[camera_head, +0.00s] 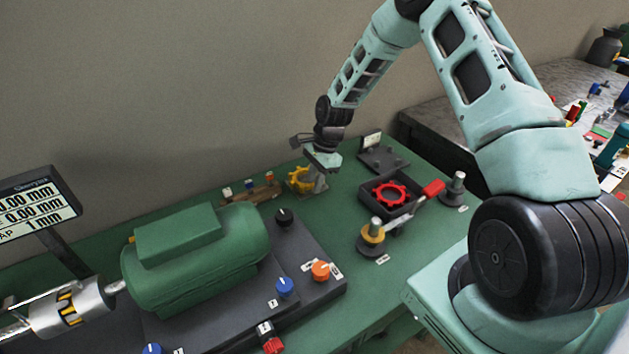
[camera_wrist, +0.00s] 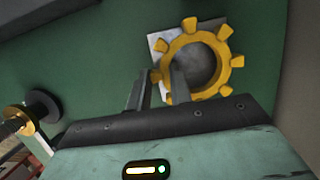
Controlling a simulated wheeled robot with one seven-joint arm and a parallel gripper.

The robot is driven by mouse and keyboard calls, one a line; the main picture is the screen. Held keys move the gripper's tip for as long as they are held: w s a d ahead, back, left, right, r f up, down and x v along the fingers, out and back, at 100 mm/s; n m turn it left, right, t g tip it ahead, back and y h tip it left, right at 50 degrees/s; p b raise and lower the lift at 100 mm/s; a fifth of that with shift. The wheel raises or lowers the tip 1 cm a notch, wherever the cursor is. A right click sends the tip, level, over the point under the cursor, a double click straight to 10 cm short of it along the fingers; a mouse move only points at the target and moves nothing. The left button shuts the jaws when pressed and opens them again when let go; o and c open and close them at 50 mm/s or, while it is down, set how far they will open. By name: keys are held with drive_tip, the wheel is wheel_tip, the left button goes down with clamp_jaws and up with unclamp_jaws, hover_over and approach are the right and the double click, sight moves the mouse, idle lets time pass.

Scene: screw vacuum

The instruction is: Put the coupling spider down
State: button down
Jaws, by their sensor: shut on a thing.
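The yellow coupling spider (camera_head: 294,183) is at my gripper (camera_head: 311,176), low over the back of the green bench. In the wrist view the spider (camera_wrist: 229,60) is a toothed yellow ring, seen nearly face on. My gripper's fingers (camera_wrist: 160,86) are shut on its near left edge, one finger overlapping the ring. A pale square plate (camera_wrist: 158,42) shows behind the spider. Whether the spider touches the plate or the bench, I cannot tell. A red spider (camera_head: 389,195) lies in a black tray (camera_head: 366,207) to the right.
A green motor (camera_head: 195,255) on a dark base with knobs stands at front left. A wooden block with small pegs (camera_head: 250,194) is just left of the spider. A dark stand (camera_head: 383,158), a red-handled tool (camera_head: 432,190) and posts (camera_head: 457,188) are to the right.

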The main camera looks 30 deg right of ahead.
drive_tip(key=shift+f, duration=0.4)
drive_tip(key=shift+f, duration=0.1)
drive_tip(key=c, duration=1.3)
unclamp_jaws()
drive_tip(key=shift+o, duration=0.2)
